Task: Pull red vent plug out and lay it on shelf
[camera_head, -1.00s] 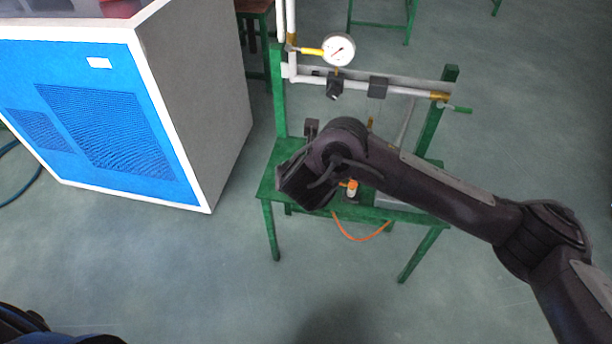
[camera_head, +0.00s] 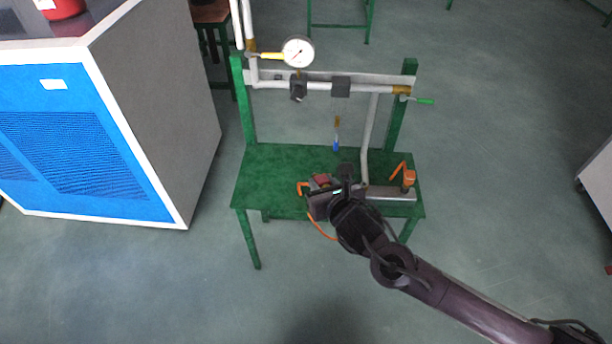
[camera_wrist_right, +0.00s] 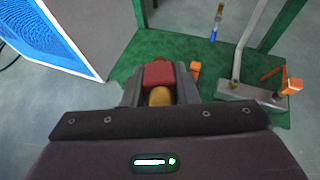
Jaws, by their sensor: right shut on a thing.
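The red vent plug (camera_wrist_right: 158,74), with a brass-coloured end (camera_wrist_right: 160,97), sits between the fingers of my right gripper (camera_wrist_right: 160,84). In the head view a small patch of the red plug (camera_head: 320,181) shows at the fingertips of my right gripper (camera_head: 324,186), which is shut on it. The gripper is over the front middle of the green shelf (camera_head: 275,165). I cannot tell whether the plug touches the shelf. My left gripper is not in view.
A grey pipe base with an orange handle (camera_head: 408,178) stands right of the gripper. A blue-tipped hanging piece (camera_head: 336,142) is behind it. The pressure gauge (camera_head: 298,52) is on the pipe frame above. A blue-fronted cabinet (camera_head: 80,150) stands left. The shelf's left part is clear.

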